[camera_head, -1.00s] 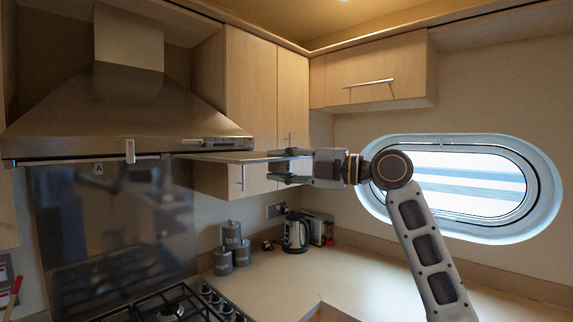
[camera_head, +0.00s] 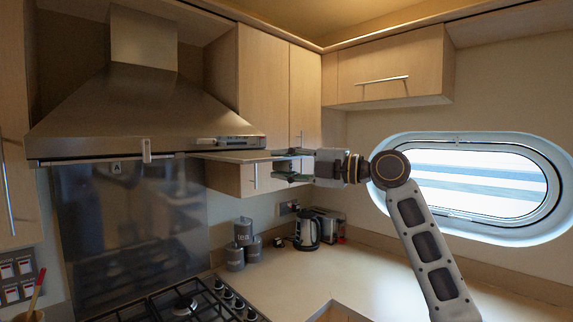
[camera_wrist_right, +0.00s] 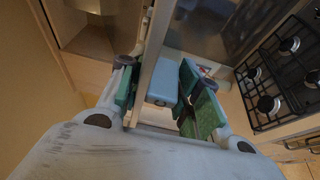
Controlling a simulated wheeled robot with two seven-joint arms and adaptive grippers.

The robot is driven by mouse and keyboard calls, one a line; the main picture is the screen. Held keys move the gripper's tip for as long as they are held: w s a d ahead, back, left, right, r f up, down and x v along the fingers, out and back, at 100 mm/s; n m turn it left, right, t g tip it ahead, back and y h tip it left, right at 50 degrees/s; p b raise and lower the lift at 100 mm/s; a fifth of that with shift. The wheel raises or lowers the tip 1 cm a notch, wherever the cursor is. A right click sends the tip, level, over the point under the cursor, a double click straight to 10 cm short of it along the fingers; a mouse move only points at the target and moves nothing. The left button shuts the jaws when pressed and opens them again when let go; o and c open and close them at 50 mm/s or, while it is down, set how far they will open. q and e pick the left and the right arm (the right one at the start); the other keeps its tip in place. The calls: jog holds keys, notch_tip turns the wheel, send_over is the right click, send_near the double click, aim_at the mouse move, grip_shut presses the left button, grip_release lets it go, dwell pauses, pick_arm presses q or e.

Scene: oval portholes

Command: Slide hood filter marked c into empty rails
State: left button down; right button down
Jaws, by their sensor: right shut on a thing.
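The steel cooker hood (camera_head: 150,115) fills the upper left of the head view. My right gripper (camera_head: 284,166) is just right of the hood's right corner, pointing left. It is shut on a thin flat panel, the hood filter (camera_head: 232,157), seen nearly edge-on. The filter reaches left from the fingers to below the hood's lower edge; no letter on it is readable. In the right wrist view the filter (camera_wrist_right: 153,65) runs up between the green finger pads of the gripper (camera_wrist_right: 158,90). A small tag marked A (camera_head: 116,167) shows below the hood front. The rails are hidden. My left gripper is out of view.
A wall cupboard (camera_head: 262,85) stands behind my gripper. The gas hob (camera_head: 175,300) lies below, also in the wrist view (camera_wrist_right: 280,75). Grey canisters (camera_head: 241,243) and a kettle (camera_head: 307,230) stand on the worktop. An oval porthole (camera_head: 470,185) is at right.

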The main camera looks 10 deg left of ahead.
jog(key=shift+w+a+r+p, duration=0.1)
jog(key=shift+w+a+p, duration=0.5)
jog(key=shift+w+a, duration=0.45)
jog(key=shift+w+a+f+p, duration=0.1)
jog(key=shift+w+a+p, duration=0.55)
jog(key=shift+a, duration=0.75)
jog(key=shift+w+a+r+p, duration=0.1)
jog(key=shift+w+a+p, duration=0.45)
jog(key=shift+w+a, duration=0.5)
jog(key=shift+s+a, duration=0.15)
jog(key=shift+a, duration=0.05)
